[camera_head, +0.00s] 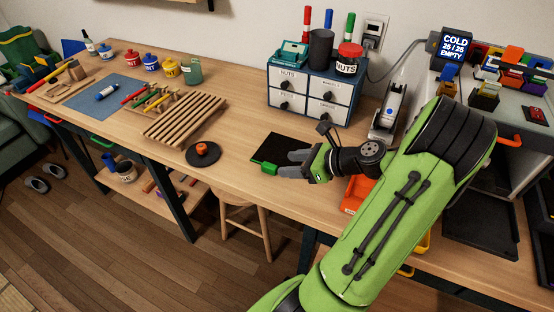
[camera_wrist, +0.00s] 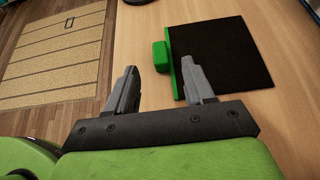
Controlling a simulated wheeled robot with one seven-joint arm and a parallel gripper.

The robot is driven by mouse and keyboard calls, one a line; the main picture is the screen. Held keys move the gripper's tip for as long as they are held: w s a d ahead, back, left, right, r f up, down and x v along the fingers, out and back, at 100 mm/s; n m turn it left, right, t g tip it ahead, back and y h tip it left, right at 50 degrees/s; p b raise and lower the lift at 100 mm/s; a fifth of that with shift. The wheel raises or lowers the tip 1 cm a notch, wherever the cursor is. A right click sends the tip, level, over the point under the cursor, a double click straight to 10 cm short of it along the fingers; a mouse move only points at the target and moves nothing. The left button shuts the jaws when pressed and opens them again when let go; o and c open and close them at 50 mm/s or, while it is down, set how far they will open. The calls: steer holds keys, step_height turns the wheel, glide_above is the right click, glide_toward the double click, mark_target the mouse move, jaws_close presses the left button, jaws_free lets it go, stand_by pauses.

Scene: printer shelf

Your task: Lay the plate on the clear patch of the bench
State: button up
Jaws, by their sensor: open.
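The plate is a black square (camera_wrist: 228,50) with a green strip and a green grip block (camera_wrist: 160,54) on one edge. It lies flat on the bench, and its dark face also shows in the head view (camera_head: 268,147). My gripper (camera_wrist: 160,72) is open and empty. In the wrist view the grip block shows just beyond the gap between the fingers, and the right finger overlaps the plate's green edge. In the head view my gripper (camera_head: 283,163) hovers at the plate's near right side and hides part of it.
A black round disc with an orange-red knob (camera_head: 203,150) sits left of the plate, beside a slatted wooden rack (camera_head: 185,119). A drawer cabinet (camera_head: 312,95) stands behind. An orange bin (camera_head: 357,192) is right of my gripper. Bare bench surrounds the plate.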

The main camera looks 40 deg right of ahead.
steer(key=p+v, duration=0.1)
steer(key=v, duration=0.4)
steer(key=shift+s+d+r+p, duration=0.1)
steer(key=shift+s+r+p, duration=0.15)
steer(key=shift+s+p, duration=0.1)
steer(key=w+a+r+n+g, duration=0.1)
steer(key=a+n+g, duration=0.2)
steer(key=a+n, duration=0.3)
steer(key=w+a+r+n+g+h, duration=0.1)
steer(key=w+a+r+n+g, duration=0.1)
steer(key=a+n, duration=0.35)
steer(key=w+a+r+n+g, duration=0.1)
steer(key=a+n+g, duration=0.2)
steer(key=a+n, duration=0.3)
steer(key=s+a+r+n+t+h, duration=0.2)
steer(key=s+a+r+n, duration=0.4)
steer(key=n, duration=0.8)
steer(key=s+a+h, duration=0.1)
steer(key=s+a, duration=0.2)
steer(key=shift+s, duration=0.3)
steer(key=shift+r+n, duration=0.2)
steer(key=shift+n, duration=0.05)
